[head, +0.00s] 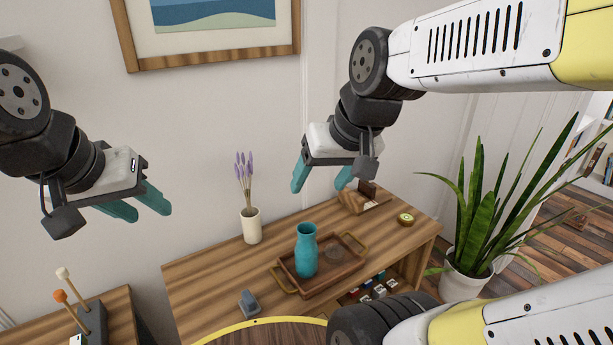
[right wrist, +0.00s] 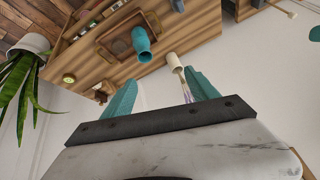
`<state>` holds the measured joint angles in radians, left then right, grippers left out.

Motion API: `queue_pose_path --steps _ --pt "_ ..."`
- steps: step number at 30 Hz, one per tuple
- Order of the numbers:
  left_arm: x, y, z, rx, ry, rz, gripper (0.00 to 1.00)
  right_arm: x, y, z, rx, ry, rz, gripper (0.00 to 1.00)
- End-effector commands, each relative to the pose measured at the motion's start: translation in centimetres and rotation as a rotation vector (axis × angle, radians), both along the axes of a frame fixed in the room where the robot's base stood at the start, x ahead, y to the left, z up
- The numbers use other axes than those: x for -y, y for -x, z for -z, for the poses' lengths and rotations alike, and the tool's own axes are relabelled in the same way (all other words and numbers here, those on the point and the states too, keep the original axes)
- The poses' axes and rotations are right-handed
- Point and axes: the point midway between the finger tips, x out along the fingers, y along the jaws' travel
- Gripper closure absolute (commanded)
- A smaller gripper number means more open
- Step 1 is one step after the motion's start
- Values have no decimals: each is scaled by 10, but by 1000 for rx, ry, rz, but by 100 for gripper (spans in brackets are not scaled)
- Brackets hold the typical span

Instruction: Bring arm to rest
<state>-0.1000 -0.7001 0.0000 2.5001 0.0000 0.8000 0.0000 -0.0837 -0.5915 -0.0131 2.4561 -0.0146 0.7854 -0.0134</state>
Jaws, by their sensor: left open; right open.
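My left gripper (head: 140,207) is open and empty at the left of the head view, in front of the white wall. My right gripper (head: 320,177) is open and empty, raised above the wooden sideboard (head: 205,273). In the right wrist view its two teal fingers (right wrist: 160,95) stand apart with nothing between them that they touch. A teal vase (head: 306,250) stands upright in a wooden tray (head: 330,276) on the sideboard, below my right gripper. The vase also shows in the right wrist view (right wrist: 141,42).
A white vase with lavender (head: 251,226) stands at the sideboard's back. A small grey-blue object (head: 249,303) lies near its front edge, and a round green item (head: 405,219) at its right. A potted snake plant (head: 468,283) stands right. A framed picture (head: 215,57) hangs above.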

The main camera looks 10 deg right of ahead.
Motion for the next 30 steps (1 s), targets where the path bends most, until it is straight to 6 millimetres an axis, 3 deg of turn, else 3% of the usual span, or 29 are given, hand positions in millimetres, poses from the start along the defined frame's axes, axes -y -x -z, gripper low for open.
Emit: queue_pose_path --steps 6,30 --pt "0 0 0 0 0 0 59 -7 23 -7 48 -16 -4 32" --pt "0 0 0 0 0 0 59 -7 24 -7 50 -18 -3 32"
